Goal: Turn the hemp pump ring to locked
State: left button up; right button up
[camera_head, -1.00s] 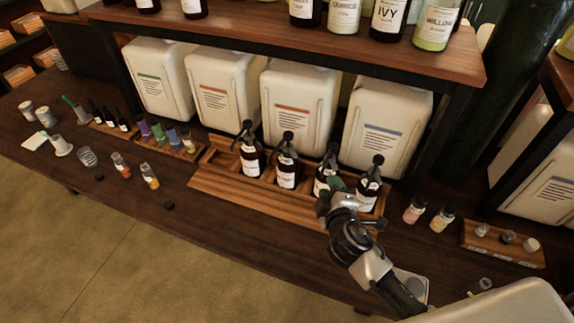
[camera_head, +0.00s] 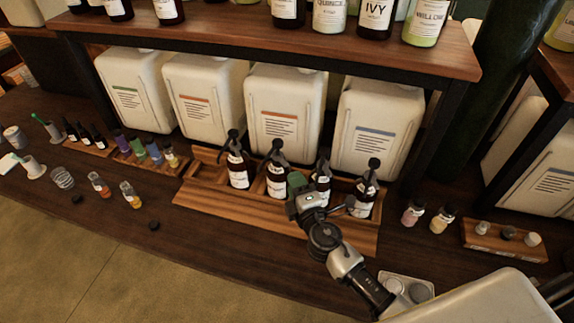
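Several brown pump bottles with black pump heads and white labels stand in a wooden tray (camera_head: 255,215): the leftmost bottle (camera_head: 238,172), the second bottle (camera_head: 277,180), the third bottle (camera_head: 321,182) and the rightmost bottle (camera_head: 365,193). Their labels are too small to read, so I cannot tell which is hemp. My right gripper (camera_head: 298,188) is at the front of the tray, between the second and third bottles and partly covering the third. Its fingers are seen from behind, and a green patch shows at its tip. My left gripper is not in view.
Large white canisters (camera_head: 283,112) stand behind the tray under a wooden shelf (camera_head: 270,42). Small bottles (camera_head: 130,195) and vials are on the left of the dark table. Two small jars (camera_head: 442,219) and a wooden block with lids (camera_head: 503,240) are on the right.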

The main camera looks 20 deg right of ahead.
aim_at(286, 167)
jog(key=w, duration=0.6)
jog(key=shift+w+a, duration=0.1)
jog(key=shift+a, duration=0.1)
jog(key=shift+f, duration=0.1)
jog(key=shift+c, duration=0.4)
grip_shut()
